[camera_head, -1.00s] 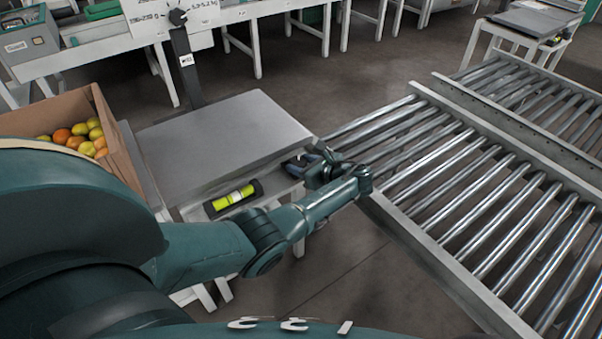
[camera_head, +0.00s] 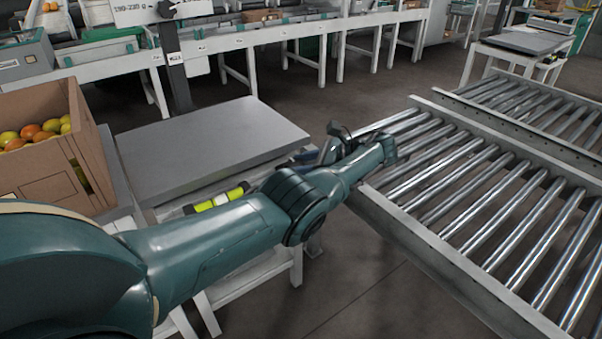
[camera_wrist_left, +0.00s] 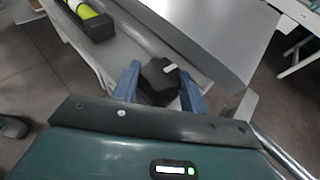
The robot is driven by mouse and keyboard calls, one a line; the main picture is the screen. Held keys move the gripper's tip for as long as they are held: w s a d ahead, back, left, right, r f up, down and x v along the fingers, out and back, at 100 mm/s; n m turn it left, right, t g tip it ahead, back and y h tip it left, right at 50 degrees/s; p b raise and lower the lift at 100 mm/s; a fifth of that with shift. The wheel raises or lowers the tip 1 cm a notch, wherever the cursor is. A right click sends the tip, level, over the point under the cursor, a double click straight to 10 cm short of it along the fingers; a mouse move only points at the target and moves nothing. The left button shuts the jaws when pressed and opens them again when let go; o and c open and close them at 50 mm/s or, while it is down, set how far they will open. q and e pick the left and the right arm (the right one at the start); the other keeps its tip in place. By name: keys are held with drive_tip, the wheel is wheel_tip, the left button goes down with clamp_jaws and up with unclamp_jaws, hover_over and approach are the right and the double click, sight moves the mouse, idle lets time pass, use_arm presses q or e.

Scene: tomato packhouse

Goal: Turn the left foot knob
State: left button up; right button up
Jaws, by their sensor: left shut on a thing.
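A black foot knob (camera_wrist_left: 158,80) with a white mark sits under the edge of the grey scale plate (camera_head: 210,145). It shows between the blue fingers of my left gripper (camera_wrist_left: 160,92) in the left wrist view, and the gripper is shut on it. In the head view my left gripper (camera_head: 308,156) is at the near right corner of the plate, where the wrist and fingers hide the knob. A yellow-green spirit level (camera_head: 218,200) in a black holder lies along the near side of the scale, partly behind my left arm. My right gripper is out of view.
A cardboard box (camera_head: 45,110) of orange and yellow-green tomatoes stands left of the plate. A roller conveyor (camera_head: 470,185) runs close on the right of my left wrist. White benches (camera_head: 280,35) stand at the back, with open floor before them.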

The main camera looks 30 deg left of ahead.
use_arm(q)
drive_tip(key=shift+a, duration=0.1)
idle(0.3)
drive_tip(key=o, duration=1)
drive_tip(key=shift+c, duration=0.2)
drive_tip(key=shift+o, duration=0.2)
drive_tip(key=shift+r, duration=0.1)
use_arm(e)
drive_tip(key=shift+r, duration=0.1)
